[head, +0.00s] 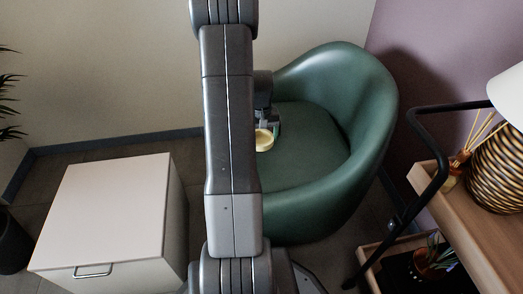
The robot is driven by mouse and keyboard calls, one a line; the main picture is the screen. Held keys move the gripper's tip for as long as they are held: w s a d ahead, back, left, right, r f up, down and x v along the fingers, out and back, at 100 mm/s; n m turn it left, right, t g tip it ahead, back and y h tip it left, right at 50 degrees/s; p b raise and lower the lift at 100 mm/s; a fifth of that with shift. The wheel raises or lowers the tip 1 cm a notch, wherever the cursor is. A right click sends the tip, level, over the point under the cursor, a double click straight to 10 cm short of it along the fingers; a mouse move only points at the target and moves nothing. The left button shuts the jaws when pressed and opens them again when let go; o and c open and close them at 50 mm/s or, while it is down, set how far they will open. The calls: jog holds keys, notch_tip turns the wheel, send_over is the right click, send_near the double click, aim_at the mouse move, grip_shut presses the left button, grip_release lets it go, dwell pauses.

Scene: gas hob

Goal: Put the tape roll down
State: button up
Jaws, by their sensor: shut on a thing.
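The tape roll (264,139) is a small pale yellow ring, seen just to the right of my arm in the head view. My gripper (270,127) is shut on it, above or at the seat of the green armchair (308,150). I cannot tell whether the roll touches the seat. My arm link hides the left part of the gripper and the chair's left side.
A white cabinet (105,205) with a metal handle stands at the left. A wooden cart (460,215) with a black rail, a lamp (500,160) and a reed diffuser (455,170) is at the right. The rest of the seat is clear. The chair's curved back and arms rise around it.

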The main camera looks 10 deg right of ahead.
notch_tip(320, 180, down, 7)
jog(key=shift+f+b, duration=0.1)
jog(key=shift+b, duration=1)
